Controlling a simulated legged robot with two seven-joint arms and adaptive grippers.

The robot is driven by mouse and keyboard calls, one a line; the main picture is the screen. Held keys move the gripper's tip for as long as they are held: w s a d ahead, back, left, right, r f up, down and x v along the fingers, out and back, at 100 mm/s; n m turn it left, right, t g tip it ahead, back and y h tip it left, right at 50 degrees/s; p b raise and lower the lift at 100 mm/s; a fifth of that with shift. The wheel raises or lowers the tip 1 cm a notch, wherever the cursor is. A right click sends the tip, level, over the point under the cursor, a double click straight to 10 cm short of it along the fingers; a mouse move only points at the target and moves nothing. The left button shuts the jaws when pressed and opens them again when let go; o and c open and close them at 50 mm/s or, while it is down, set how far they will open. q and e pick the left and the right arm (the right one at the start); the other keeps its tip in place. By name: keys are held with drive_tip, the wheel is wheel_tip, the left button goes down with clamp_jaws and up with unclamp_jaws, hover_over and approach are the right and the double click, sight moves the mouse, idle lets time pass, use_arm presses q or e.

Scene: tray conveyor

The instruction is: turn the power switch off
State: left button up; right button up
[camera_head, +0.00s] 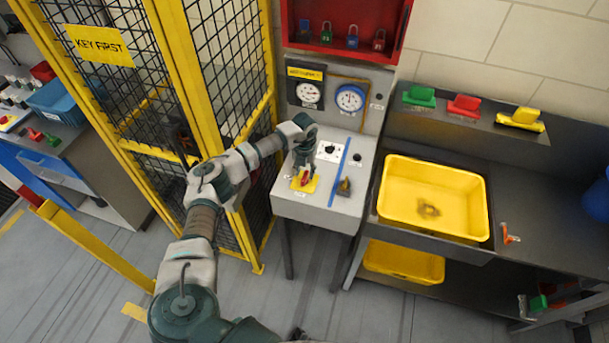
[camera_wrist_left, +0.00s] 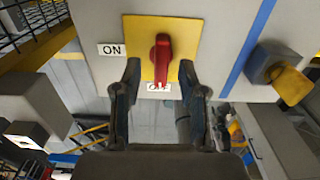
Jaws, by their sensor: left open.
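The power switch is a red handle (camera_wrist_left: 162,62) on a yellow plate (camera_wrist_left: 183,36), on the grey control panel. In the left wrist view the handle stands vertical, its lower end at the partly covered OFF label (camera_wrist_left: 153,87). The ON label (camera_wrist_left: 112,50) is to the left of the plate. My left gripper (camera_wrist_left: 160,78) is open, one finger on each side of the handle's lower part with gaps visible. In the head view the handle (camera_head: 304,179) shows just below the left gripper (camera_head: 304,169).
Beside the switch are a blue strip (camera_head: 340,172) and a black-and-yellow knob (camera_head: 344,187). Gauges (camera_head: 350,98) stand behind. A yellow mesh fence (camera_head: 215,150) is close on the left of my arm. A yellow tray (camera_head: 388,205) is on the right bench.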

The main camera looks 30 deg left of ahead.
sight(305, 175)
use_arm(q)
wheel_tip(305, 175, up, 9)
drive_tip(key=shift+w, duration=0.15)
idle(0.5)
